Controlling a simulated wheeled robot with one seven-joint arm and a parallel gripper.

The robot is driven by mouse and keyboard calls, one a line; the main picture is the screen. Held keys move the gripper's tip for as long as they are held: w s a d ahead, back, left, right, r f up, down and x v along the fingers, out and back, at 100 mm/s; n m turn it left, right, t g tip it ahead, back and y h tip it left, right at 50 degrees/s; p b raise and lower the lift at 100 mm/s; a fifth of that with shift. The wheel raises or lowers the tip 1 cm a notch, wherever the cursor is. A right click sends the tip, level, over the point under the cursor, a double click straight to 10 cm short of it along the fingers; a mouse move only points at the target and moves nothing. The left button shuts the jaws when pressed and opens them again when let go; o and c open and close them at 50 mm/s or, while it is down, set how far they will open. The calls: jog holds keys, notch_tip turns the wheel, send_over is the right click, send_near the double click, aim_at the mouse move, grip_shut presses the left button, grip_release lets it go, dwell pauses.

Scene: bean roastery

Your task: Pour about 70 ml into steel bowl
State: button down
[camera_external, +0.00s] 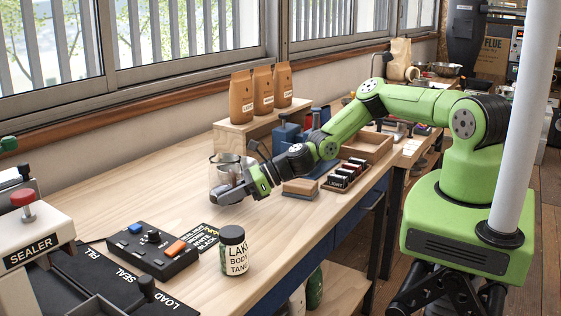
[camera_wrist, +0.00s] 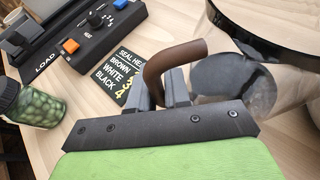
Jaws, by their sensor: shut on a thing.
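My gripper (camera_external: 226,194) is low beside the vessel. In the wrist view my gripper (camera_wrist: 163,88) is shut on a curved brown handle (camera_wrist: 172,66). The handle is beside a vessel with a dark rim (camera_wrist: 262,32); a grey metallic patch (camera_wrist: 238,84) shows there. I cannot make out the vessel's contents or fill level.
A lidded jar (camera_external: 234,252) of green beans stands at the front edge. A control box (camera_external: 152,250) and sealer (camera_external: 36,240) are at left. Brown bags (camera_external: 263,90) stand on a wooden riser behind.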

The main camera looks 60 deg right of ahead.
aim_at(231, 169)
jog(key=r, duration=0.1)
jog(key=m+y, duration=0.1)
jog(key=d+r+m+b, duration=0.1)
jog(key=shift+w+d+r+y, duration=0.1)
jog(key=shift+w+r+y, duration=0.25)
jog(key=shift+y, duration=0.05)
jog(key=r+m, duration=0.1)
jog(key=r, duration=0.1)
jog(key=d+r+y, duration=0.1)
jog(key=r, duration=0.1)
jog(key=w+d+r+m+y, duration=0.1)
jog(key=shift+w+d+r+m, duration=0.1)
jog(key=shift+d+r+m, duration=0.2)
jog(key=shift+r, duration=0.1)
jog(key=shift+d+m+b, duration=0.1)
jog(key=shift+m+b, duration=0.2)
jog(key=shift+b, duration=0.35)
jog(key=shift+w+d+r+m+t+y+b, duration=0.25)
jog(key=shift+d+r+m+y+b, duration=0.2)
jog(key=shift+m+b, duration=0.4)
jog(key=shift+w+d+r+m+t+y+b, duration=0.2)
jog(key=shift+d+r+m+t+y+b, duration=0.2)
jog(key=shift+r+m+b, duration=0.35)
jog(key=shift+w+d+r+m+t+y+b, duration=0.25)
jog(key=shift+d+r+m+y+b, duration=0.15)
jog(key=shift+m+b, duration=0.55)
jog(key=shift+r, duration=0.1)
